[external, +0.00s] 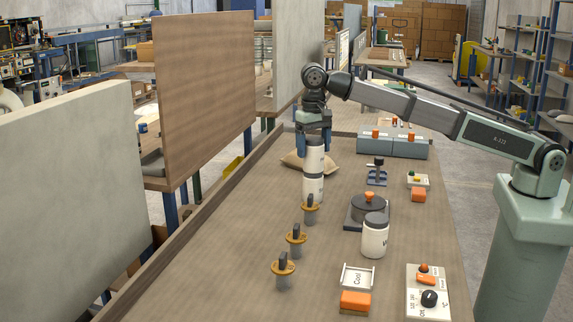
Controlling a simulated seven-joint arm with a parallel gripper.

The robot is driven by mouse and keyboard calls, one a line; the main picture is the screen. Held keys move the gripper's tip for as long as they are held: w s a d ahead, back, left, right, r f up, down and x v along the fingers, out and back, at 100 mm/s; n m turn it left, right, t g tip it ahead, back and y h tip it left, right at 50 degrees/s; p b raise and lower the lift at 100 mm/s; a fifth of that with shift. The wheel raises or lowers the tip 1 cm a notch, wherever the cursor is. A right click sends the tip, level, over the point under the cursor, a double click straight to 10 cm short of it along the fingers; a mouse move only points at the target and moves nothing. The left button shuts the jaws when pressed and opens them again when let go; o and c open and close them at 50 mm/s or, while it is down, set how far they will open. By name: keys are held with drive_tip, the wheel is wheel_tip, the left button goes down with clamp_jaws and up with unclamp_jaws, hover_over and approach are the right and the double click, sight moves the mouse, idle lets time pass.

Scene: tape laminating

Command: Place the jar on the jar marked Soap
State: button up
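My gripper (314,148) is at the upper middle of the external view, pointing down. Its blue fingers stand on both sides of a white jar (313,160) and appear shut on it. This jar is upright, directly above a second white jar (313,188) on the table. The two look lined up and touching, though a small gap cannot be ruled out. A third white jar (375,239) with a grey lid stands apart, nearer the camera. No Soap marking can be read on any jar.
Several orange-flanged pegs (283,267) stand in front of the stacked jars. A grey device with an orange knob (368,205) is to their right. A beige bag (293,162) lies behind.

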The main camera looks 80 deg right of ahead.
drive_tip(key=shift+o, duration=0.5)
drive_tip(key=shift+a+r, duration=0.1)
drive_tip(key=shift+r, duration=3.85)
